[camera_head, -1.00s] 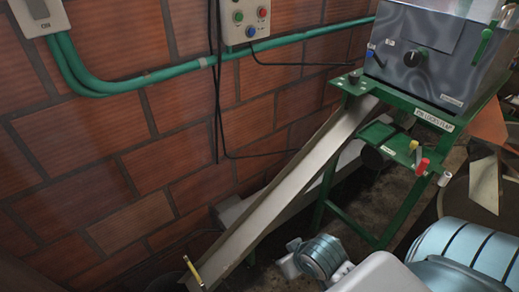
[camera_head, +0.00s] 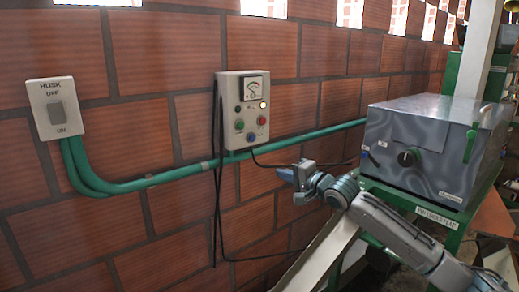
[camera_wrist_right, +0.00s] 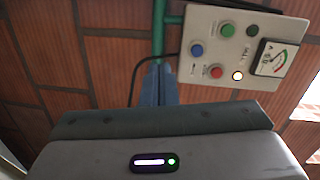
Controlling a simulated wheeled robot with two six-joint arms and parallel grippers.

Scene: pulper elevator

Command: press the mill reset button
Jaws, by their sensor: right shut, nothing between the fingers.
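A pale control box (camera_head: 243,112) with a gauge hangs on the brick wall. It carries a blue button (camera_head: 251,137), a red button (camera_head: 261,120), green buttons and a lit lamp (camera_head: 262,104). The wrist view shows the same box (camera_wrist_right: 225,52), with its blue button (camera_wrist_right: 196,50) nearest my fingers and the red button (camera_wrist_right: 216,71) beside it. The small button labels are not clearly readable. My right gripper (camera_head: 284,173) is shut and empty, below and right of the box, apart from it. Its fingers also show in the wrist view (camera_wrist_right: 157,78). My left gripper is out of view.
A husk switch (camera_head: 55,108) is on the wall at left. A green conduit (camera_head: 160,181) and black cables run along the wall below the box. A grey machine (camera_head: 425,145) on a green stand is at right, with a metal chute (camera_head: 318,255) below my arm.

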